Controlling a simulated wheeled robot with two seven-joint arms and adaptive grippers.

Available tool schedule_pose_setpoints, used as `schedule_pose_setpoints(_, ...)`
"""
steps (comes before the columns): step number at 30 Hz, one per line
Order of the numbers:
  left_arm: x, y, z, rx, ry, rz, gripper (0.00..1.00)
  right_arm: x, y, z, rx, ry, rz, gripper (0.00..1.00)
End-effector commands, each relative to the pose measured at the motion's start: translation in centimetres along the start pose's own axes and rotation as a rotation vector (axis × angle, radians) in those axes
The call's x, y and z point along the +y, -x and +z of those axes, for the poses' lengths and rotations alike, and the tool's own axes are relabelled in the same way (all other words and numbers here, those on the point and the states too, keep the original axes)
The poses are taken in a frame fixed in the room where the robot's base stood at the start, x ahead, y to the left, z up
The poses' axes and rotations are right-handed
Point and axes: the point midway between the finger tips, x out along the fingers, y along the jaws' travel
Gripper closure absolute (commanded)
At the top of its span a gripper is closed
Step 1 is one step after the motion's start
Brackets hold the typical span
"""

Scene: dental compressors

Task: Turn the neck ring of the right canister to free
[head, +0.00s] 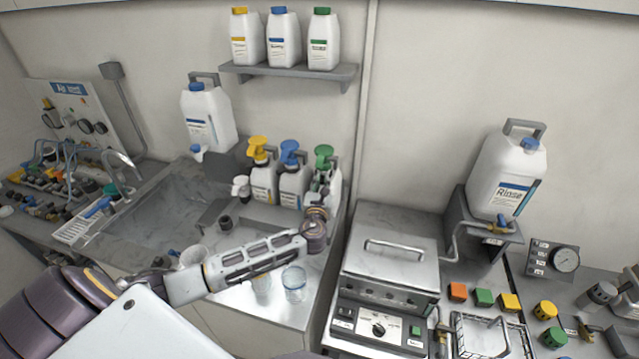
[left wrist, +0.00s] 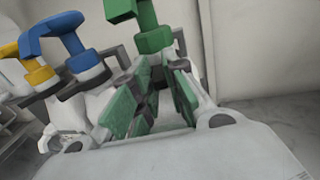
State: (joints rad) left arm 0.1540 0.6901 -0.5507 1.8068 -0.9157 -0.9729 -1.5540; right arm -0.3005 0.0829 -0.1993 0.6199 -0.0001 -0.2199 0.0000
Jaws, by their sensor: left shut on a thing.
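The right canister (head: 335,190) is white with a green pump head (head: 324,156). It stands at the right end of a row beside the blue-topped canister (head: 291,187) and the yellow-topped canister (head: 262,184). My left gripper (head: 321,190) reaches it from the front. In the left wrist view, the green-padded fingers of my left gripper (left wrist: 153,88) close around the neck just below the green pump head (left wrist: 152,38). The neck ring is mostly hidden between the fingers, so its turned position cannot be told. My right gripper is not in view.
A sink (head: 160,215) lies left of the canisters, and a small white bottle (head: 241,188) stands close by. A glass beaker (head: 294,283) is on the counter below my left forearm. A steel box unit (head: 390,255) stands to the right. A shelf (head: 290,75) with bottles hangs above.

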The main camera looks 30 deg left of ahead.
Motion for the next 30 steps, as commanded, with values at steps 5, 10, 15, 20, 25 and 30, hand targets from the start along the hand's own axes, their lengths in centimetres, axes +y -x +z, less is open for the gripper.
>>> schedule_pose_setpoints(5, -0.7, -0.1, 0.1, 0.000, 0.004, 0.081, 1.00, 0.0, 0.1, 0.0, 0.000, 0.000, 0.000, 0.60)
schedule_pose_setpoints(10, -1.2, -0.1, 0.1, 0.000, 0.003, 0.160, 1.00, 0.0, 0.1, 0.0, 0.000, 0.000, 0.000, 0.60)
schedule_pose_setpoints(15, -1.6, -0.2, 0.1, -0.001, 0.004, 0.239, 1.00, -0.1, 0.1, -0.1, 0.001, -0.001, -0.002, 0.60)
schedule_pose_setpoints(20, -2.0, -0.4, 0.1, -0.001, 0.003, 0.312, 1.00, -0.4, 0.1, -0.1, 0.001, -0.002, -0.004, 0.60)
schedule_pose_setpoints(25, -2.4, -0.5, 0.1, -0.002, 0.003, 0.377, 1.00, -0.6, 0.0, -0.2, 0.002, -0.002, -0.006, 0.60)
schedule_pose_setpoints(30, -2.6, -0.7, 0.1, -0.002, 0.003, 0.426, 1.00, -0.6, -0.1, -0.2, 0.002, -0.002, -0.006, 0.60)
